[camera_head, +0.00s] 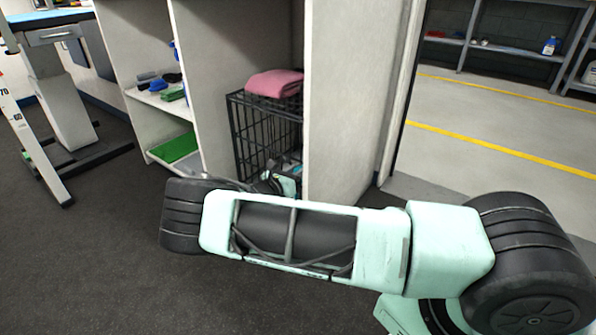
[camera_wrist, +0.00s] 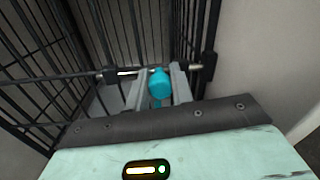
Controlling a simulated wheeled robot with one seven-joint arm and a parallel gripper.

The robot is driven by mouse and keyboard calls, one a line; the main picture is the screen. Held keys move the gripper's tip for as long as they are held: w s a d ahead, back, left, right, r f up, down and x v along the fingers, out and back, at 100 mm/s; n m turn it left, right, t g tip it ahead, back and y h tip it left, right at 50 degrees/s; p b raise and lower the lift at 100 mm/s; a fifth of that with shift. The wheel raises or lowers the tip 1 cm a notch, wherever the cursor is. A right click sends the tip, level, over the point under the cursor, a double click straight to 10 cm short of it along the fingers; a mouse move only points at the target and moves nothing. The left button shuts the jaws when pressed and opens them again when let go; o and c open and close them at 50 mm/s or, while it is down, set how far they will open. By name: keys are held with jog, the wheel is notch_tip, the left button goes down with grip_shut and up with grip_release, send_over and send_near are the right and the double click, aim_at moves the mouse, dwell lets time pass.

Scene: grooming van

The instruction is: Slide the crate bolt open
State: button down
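The black wire crate (camera_head: 262,130) stands in a recess between white panels in the head view. Its bars (camera_wrist: 100,40) fill the left and middle of the wrist view. A metal bolt rod (camera_wrist: 195,67) runs across the crate front, with a teal knob (camera_wrist: 159,82) on it. My gripper (camera_wrist: 160,84) has one grey finger on each side of the knob, with very little gap. Whether the fingers press on the knob cannot be told. In the head view my forearm and a panel mostly hide the gripper and bolt.
A folded pink towel (camera_head: 274,83) lies on the crate. A white panel (camera_head: 345,100) stands close on the right of the crate. Shelves at left hold brushes and a green item (camera_head: 174,147). Dark floor in front is clear. A grooming table (camera_head: 60,100) stands far left.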

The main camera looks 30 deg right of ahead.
jog(key=shift+w+a+b, duration=0.25)
jog(key=shift+w+a, duration=0.1)
jog(key=shift+w, duration=0.55)
jog(key=shift+w+a+b, duration=0.25)
jog(key=shift+w+a, duration=0.1)
jog(key=shift+w, duration=0.55)
jog(key=c, duration=1.2)
grip_release()
jog(key=shift+c, duration=0.2)
jog(key=shift+a, duration=0.1)
jog(key=p+v, duration=0.6)
jog(key=v, duration=1.1)
